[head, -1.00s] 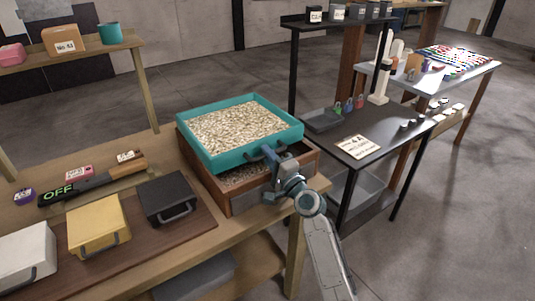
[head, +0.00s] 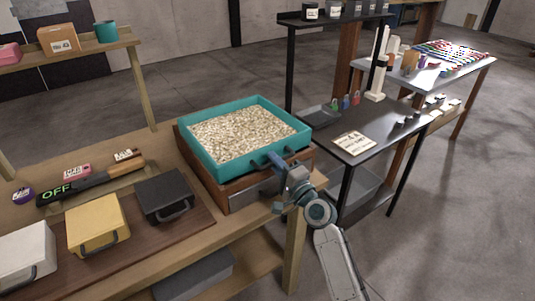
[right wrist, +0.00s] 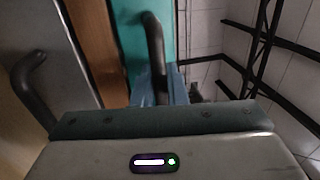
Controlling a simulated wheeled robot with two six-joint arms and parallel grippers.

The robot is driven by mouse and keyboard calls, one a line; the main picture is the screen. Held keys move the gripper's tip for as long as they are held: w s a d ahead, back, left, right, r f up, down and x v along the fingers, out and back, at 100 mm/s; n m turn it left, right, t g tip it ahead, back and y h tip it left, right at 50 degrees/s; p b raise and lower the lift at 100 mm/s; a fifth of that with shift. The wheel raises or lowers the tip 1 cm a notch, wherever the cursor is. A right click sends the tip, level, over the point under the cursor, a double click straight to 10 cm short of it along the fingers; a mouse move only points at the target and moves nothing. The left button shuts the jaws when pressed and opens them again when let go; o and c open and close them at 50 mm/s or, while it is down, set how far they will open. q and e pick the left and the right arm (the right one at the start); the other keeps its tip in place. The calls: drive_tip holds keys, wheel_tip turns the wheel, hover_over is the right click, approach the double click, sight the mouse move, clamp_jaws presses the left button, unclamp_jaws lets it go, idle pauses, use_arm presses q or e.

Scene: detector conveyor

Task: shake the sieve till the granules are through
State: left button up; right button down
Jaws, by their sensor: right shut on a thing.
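The sieve (head: 240,163) is a teal tray full of pale granules (head: 242,133). It sits on top of a brown wooden box (head: 206,183) at the table's right end. My right gripper (head: 279,164) is shut on the dark handle at the sieve's front side. In the right wrist view the sieve's teal wall (right wrist: 177,35) and its curved handle (right wrist: 154,45) show just beyond the gripper. The sieve covers the box's inside, so whatever lies in it is hidden. My left gripper is not in view.
Black (head: 164,197), yellow (head: 97,222) and white (head: 24,254) handled boxes stand on a brown board to the left. A dark bar reading OFF (head: 75,187) lies behind them. A black table (head: 372,129) stands to the right, across a gap.

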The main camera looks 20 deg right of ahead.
drive_tip(key=shift+s+d, duration=0.1)
drive_tip(key=shift+s, duration=0.15)
drive_tip(key=c, duration=1.8)
unclamp_jaws()
drive_tip(key=b+v, duration=0.2)
drive_tip(key=v, duration=0.8)
drive_tip(key=shift+s+d+f, duration=0.1)
drive_tip(key=shift+s, duration=0.25)
